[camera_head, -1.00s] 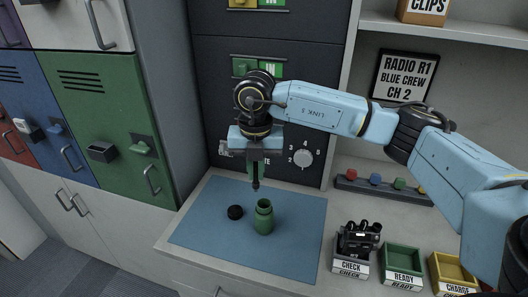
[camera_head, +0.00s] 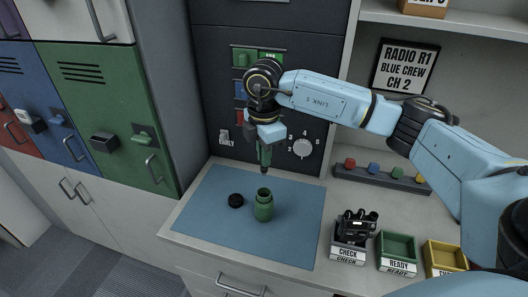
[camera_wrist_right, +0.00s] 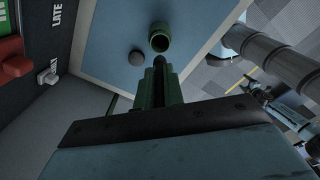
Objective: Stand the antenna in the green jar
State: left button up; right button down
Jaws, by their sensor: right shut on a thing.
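The green jar (camera_head: 263,209) stands upright and open on the blue mat, its mouth facing up. It also shows in the right wrist view (camera_wrist_right: 160,40). My right gripper (camera_head: 264,158) is above the jar, with a clear gap between them. Its green fingers (camera_wrist_right: 160,88) are shut on the antenna, a dark thin piece whose tip (camera_wrist_right: 159,62) pokes out between them toward the jar's mouth. Most of the antenna is hidden by the fingers. A round black cap (camera_head: 236,200) lies on the mat to the left of the jar. My left gripper is not in view.
The blue mat (camera_head: 215,225) is otherwise clear. To its right stand a CHECK tray (camera_head: 348,256) holding a black device, a green READY tray (camera_head: 397,250) and a yellow tray (camera_head: 445,258). A dark panel with a dial (camera_head: 301,148) rises behind the mat.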

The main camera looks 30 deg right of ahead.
jog(key=shift+f+b, duration=1.7)
jog(key=shift+f, duration=0.85)
jog(key=shift+f+b, duration=1.85)
jog(key=shift+f, duration=1.05)
jog(key=c, duration=1.4)
grip_release()
jog(key=shift+c, duration=0.2)
jog(key=shift+r, duration=0.1)
notch_tip(320, 180, up, 13)
jog(key=shift+r+b, duration=0.15)
jog(key=shift+b, duration=0.2)
